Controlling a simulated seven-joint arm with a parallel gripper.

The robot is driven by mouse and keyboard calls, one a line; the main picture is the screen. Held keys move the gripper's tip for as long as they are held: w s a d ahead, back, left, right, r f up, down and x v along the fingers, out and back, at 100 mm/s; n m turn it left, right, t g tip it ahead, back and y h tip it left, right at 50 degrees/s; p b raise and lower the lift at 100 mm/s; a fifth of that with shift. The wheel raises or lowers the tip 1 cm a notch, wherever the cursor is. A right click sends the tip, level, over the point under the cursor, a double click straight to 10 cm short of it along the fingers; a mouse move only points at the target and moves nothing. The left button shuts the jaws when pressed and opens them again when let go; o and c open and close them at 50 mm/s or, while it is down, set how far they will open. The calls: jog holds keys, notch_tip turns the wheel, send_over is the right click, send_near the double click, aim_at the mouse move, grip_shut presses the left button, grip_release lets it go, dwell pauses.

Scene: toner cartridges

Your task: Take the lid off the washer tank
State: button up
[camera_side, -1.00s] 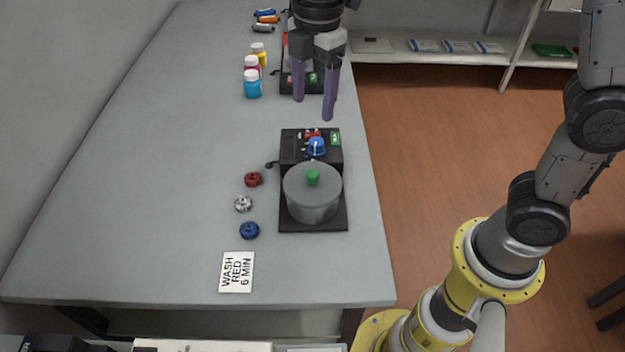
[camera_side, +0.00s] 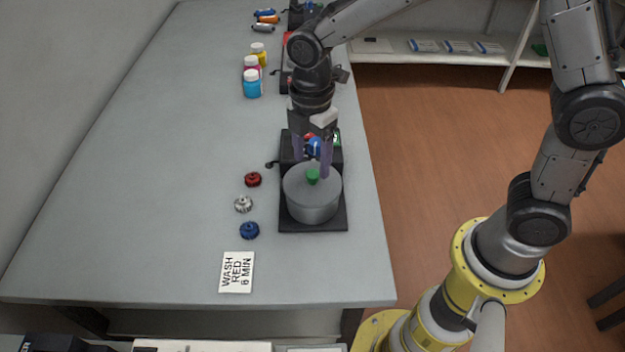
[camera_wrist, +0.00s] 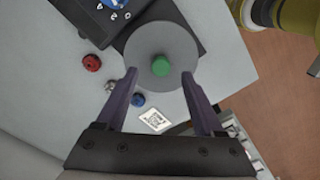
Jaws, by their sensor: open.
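The washer tank (camera_side: 312,210) is a grey round pot on a black base near the table's right edge. Its grey lid (camera_side: 296,184) is on top and has a green knob (camera_side: 312,177). In the wrist view the lid (camera_wrist: 145,41) is a grey disc with the green knob (camera_wrist: 160,66) at its middle. My gripper (camera_side: 312,170) is over the lid in the side view, with purple fingers pointing down. In the wrist view my gripper (camera_wrist: 160,78) is open, one finger either side of the knob's line, with nothing between them. I cannot tell the exact height gap.
A black control panel with a blue dial (camera_side: 313,147) adjoins the tank. Red (camera_side: 253,179), white (camera_side: 243,204) and blue (camera_side: 249,231) small caps lie to the left. A card (camera_side: 237,272) reads "WASH RED 6 MIN". Bottles (camera_side: 253,84) stand farther back. The table's left side is clear.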

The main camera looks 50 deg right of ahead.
aim_at(313, 173)
jog(key=shift+s+f, duration=0.1)
jog(key=shift+f, duration=1.4)
jog(key=shift+c, duration=0.3)
grip_shut()
